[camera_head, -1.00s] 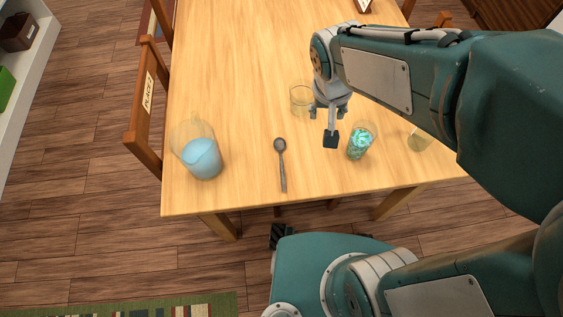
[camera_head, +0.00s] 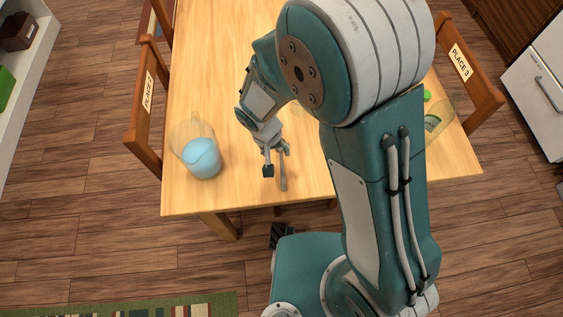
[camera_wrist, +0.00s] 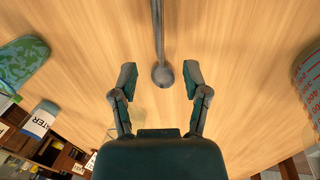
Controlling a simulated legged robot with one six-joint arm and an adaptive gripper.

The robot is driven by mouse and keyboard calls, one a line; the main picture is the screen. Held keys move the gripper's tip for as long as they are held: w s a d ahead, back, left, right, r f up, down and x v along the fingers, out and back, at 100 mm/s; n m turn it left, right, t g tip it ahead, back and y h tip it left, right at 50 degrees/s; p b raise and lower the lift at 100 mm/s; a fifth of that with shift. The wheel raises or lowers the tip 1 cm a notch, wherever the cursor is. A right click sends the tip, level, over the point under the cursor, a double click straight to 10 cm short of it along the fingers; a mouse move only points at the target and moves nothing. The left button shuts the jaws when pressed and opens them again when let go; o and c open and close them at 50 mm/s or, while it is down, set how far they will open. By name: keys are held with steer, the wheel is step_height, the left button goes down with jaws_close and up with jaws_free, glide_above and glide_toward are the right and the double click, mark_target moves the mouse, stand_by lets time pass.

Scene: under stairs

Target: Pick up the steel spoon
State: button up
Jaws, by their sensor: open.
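The grey steel spoon (camera_wrist: 157,35) lies on the wooden table (camera_head: 225,60). In the wrist view its bowl end lies between my fingers in the picture and its handle runs up to the top edge. My gripper (camera_wrist: 160,80) is open and empty, with one finger on each side of the bowl. In the head view my gripper (camera_head: 276,162) is over the spoon and hides its bowl; only part of the handle (camera_head: 283,182) shows below it. I cannot tell the exact height of the fingertips above the table.
A clear pitcher with blue liquid (camera_head: 202,160) stands left of my gripper. A clear container (camera_head: 437,122) stands at the table's right. Chairs (camera_head: 150,105) flank the table. My arm hides the table's middle right.

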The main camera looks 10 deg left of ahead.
mark_target(281, 164)
steer(key=f, duration=0.2)
steer(key=d+f, duration=0.1)
steer(key=f, duration=0.2)
steer(key=shift+s+d+f, duration=0.15)
steer(key=shift+s+f, duration=0.15)
steer(key=shift+f, duration=0.05)
steer(key=shift+c, duration=0.3)
jaws_close()
